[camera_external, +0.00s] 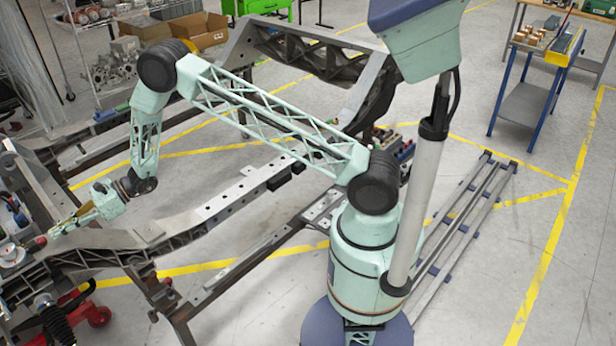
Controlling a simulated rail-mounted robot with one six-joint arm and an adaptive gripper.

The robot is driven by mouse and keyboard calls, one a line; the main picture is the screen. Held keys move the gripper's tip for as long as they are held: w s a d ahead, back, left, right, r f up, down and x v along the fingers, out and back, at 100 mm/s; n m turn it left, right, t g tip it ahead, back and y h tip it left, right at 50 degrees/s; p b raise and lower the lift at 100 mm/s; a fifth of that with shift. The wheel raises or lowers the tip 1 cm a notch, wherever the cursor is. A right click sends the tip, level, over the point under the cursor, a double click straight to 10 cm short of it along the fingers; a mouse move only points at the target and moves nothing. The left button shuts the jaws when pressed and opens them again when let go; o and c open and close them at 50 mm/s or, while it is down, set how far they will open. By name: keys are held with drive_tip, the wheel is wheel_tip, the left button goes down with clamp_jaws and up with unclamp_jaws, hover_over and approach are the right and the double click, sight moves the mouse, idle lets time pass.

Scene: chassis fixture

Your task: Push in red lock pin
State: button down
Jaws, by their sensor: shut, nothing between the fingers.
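My gripper (58,230) is at the far left, over the left end of the chassis frame (95,238). It points down and to the left. Its fingers are shut with nothing between them. A small red part (41,240), which looks like the red lock pin, shows just beyond the fingertips. It is too small to tell whether the fingertips touch it or how deep it sits. A white round part with an orange-red edge (11,256) is beside it on the frame, close to the picture's left edge.
The chassis rail (235,192) runs right from the frame's end. A red wheeled stand (97,315) and a black coil spring (57,325) are below it. A shelf with metal parts (115,65) and cardboard boxes (200,30) stand behind.

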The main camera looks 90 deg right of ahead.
drive_tip(key=p+v, duration=0.1)
drive_tip(key=v, duration=1.1)
drive_tip(key=s+a+r+n+g+y, duration=0.1)
drive_tip(key=s+a+r+n+g, duration=0.4)
drive_tip(key=s+a+r, duration=0.5)
drive_tip(key=s+a+r+n+g+y, duration=0.1)
drive_tip(key=s+a+r+n+g, duration=0.2)
drive_tip(key=s+a+r+n, duration=0.65)
drive_tip(key=s+d+r+n+g+h, duration=0.1)
drive_tip(key=s+r+n+h, duration=0.2)
drive_tip(key=s, duration=0.8)
drive_tip(key=s+r+n+g+h, duration=0.15)
drive_tip(key=s+r, duration=0.25)
drive_tip(key=s, duration=0.7)
drive_tip(key=s+d+r+n+g+h, duration=0.1)
drive_tip(key=s+r+n, duration=0.25)
drive_tip(key=s, duration=0.75)
drive_tip(key=s+d+r+n+t+h, duration=0.2)
drive_tip(key=s+d+n+h, duration=0.4)
drive_tip(key=s+d, duration=0.6)
drive_tip(key=shift+s+d+t, duration=0.2)
drive_tip(key=shift+s+t, duration=0.35)
drive_tip(key=shift+s, duration=1.65)
